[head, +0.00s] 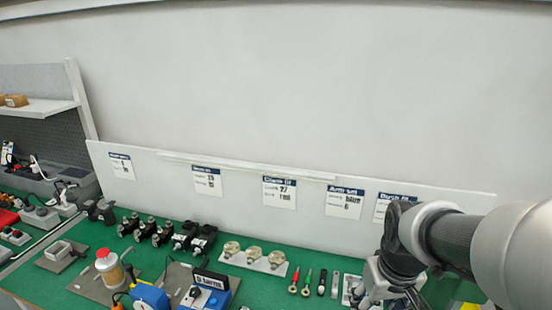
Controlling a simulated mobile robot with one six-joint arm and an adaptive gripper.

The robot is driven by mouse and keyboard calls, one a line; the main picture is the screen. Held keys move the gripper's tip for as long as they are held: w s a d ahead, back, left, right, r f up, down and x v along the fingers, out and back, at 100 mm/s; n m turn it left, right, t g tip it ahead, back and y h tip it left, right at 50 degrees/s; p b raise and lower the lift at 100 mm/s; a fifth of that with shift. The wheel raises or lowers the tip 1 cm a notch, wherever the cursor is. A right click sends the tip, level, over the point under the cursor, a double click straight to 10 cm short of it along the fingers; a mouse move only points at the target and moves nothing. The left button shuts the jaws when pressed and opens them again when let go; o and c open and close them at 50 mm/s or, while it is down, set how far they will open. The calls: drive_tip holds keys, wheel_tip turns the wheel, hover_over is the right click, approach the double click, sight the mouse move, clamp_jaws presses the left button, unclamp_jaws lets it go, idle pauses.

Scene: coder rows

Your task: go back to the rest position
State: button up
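My arm reaches in from the right edge of the head view, with its dark wrist joint in front of the white back board. My gripper (372,290) hangs below the wrist at the lower right, over the green bench top (285,288). Its fingertips are small and partly cut off by the bottom edge, so I cannot see whether they are open or shut, or whether anything is between them.
A row of dark fittings (168,233), a white holder with round brass pieces (253,256) and several hand tools (308,282) stand left of my gripper. A blue device (208,290) is nearer the front. A white board with labels (280,180) closes the back.

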drive_tip(key=s+a+r+t, duration=0.1)
drive_tip(key=s+a+r, duration=0.1)
drive_tip(key=s, duration=0.4)
drive_tip(key=s+a+r+t, duration=0.1)
drive_tip(key=s+a+r, duration=0.2)
drive_tip(key=s, duration=0.4)
drive_tip(key=shift+s+a+r+m+t, duration=0.15)
drive_tip(key=shift+a+r+m+t, duration=0.2)
drive_tip(key=shift+r, duration=0.45)
